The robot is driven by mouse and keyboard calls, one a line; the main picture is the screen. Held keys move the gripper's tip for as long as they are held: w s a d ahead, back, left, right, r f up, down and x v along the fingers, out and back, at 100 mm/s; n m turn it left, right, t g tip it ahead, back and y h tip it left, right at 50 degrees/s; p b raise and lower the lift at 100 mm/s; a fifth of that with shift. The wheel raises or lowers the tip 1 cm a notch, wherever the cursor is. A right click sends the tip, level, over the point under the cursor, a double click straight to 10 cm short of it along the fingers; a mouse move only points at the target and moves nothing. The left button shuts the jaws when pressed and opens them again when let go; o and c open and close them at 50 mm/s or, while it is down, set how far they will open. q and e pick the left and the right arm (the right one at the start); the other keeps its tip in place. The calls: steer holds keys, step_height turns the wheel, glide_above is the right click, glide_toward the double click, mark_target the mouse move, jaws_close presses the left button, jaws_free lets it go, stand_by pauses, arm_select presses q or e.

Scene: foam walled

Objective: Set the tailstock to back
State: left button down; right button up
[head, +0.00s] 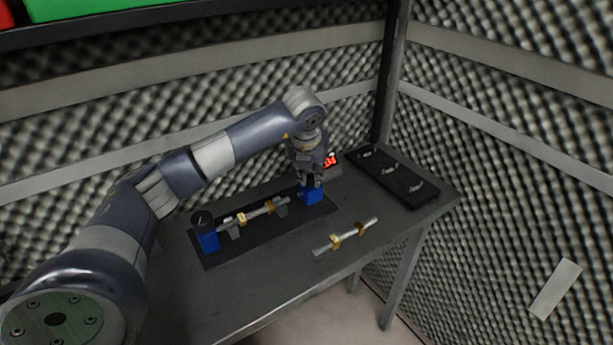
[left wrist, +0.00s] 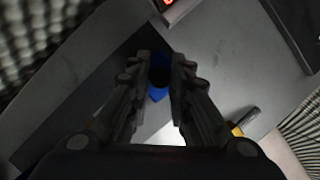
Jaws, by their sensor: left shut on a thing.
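The tailstock (head: 311,196) is a blue block with a dark top at the right end of a black base plate (head: 262,236) on the grey table. My left gripper (head: 314,183) points down over it and is shut on its dark upper part. In the left wrist view, the fingers (left wrist: 161,62) close around the dark top, and the tailstock's blue body (left wrist: 157,95) shows between them. A second blue block (head: 208,240) stands at the plate's left end. A shaft with brass rings (head: 262,212) lies across grey supports between the two blocks. My right gripper is not in view.
Another shaft with brass rings (head: 345,237) lies on the table (head: 290,270) in front of the plate. A small box with a red display (head: 330,163) stands behind the gripper. A black tray (head: 388,178) holds several small pieces at right. Foam walls close off the back and right.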

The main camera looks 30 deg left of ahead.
arm_select(q)
steer(key=shift+w+d+r, duration=0.1)
steer(key=shift+w+d, duration=0.05)
steer(key=shift+w, duration=0.25)
steer(key=shift+s, duration=0.1)
steer(key=c, duration=1.6)
jaws_free()
steer(key=shift+o, duration=0.7)
steer(key=shift+d, duration=0.1)
steer(key=shift+r, duration=0.15)
steer(key=v, duration=1.1)
steer(key=shift+d+r, duration=0.2)
steer(key=shift+r, duration=0.05)
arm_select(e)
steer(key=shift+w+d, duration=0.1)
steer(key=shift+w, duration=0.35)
